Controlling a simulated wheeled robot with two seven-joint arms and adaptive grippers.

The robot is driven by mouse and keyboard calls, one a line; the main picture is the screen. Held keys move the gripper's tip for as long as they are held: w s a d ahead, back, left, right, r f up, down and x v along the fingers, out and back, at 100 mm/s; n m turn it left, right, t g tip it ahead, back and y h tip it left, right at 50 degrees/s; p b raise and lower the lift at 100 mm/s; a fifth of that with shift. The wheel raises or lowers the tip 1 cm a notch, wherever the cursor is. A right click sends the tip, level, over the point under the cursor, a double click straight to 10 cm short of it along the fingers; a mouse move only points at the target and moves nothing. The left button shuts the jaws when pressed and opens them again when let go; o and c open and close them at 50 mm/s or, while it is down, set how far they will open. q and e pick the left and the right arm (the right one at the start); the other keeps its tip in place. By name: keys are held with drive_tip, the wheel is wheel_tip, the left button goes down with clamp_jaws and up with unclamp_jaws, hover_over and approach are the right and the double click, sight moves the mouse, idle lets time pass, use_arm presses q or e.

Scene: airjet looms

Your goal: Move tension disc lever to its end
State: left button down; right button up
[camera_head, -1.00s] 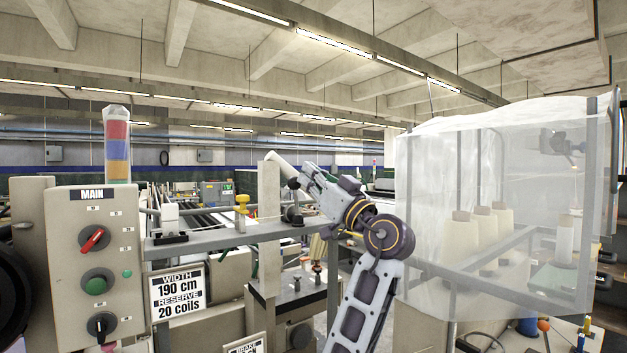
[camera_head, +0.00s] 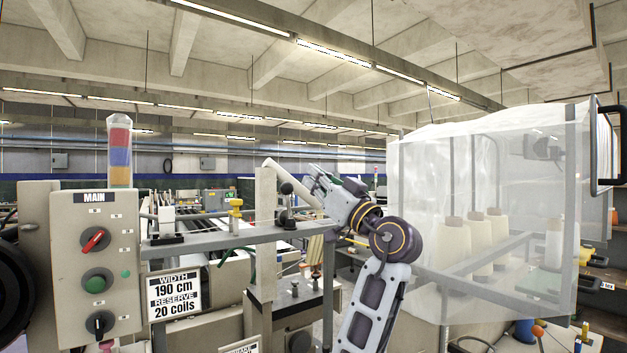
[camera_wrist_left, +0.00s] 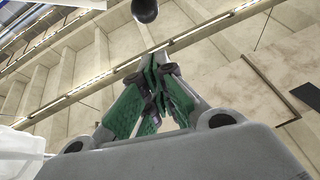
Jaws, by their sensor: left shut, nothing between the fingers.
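A black ball knob (camera_head: 286,188), likely the tension disc lever's, stands above a dark base on the grey rail (camera_head: 225,240). A black ball, likely the same knob, shows at the top edge of the left wrist view (camera_wrist_left: 145,10), beyond the fingertips. My left gripper (camera_head: 314,178) is just right of the knob in the head view, with a small gap between them. In the left wrist view its green-padded fingers (camera_wrist_left: 150,88) come together at the tips with nothing between them. My right gripper is not in view.
A beige upright post (camera_head: 264,225) and a pale slanted cylinder stand close to the knob. A yellow knob (camera_head: 236,205) sits farther left on the rail. A control panel (camera_head: 93,275) is at left. A translucent enclosure (camera_head: 425,240) with yarn cones stands right of my arm.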

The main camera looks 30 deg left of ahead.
use_arm(q)
drive_tip(key=r+b+v, duration=0.1)
drive_tip(key=b+v, duration=0.2)
drive_tip(key=v, duration=0.6)
drive_tip(key=shift+d, duration=0.15)
drive_tip(key=shift+f, duration=0.1)
idle(0.3)
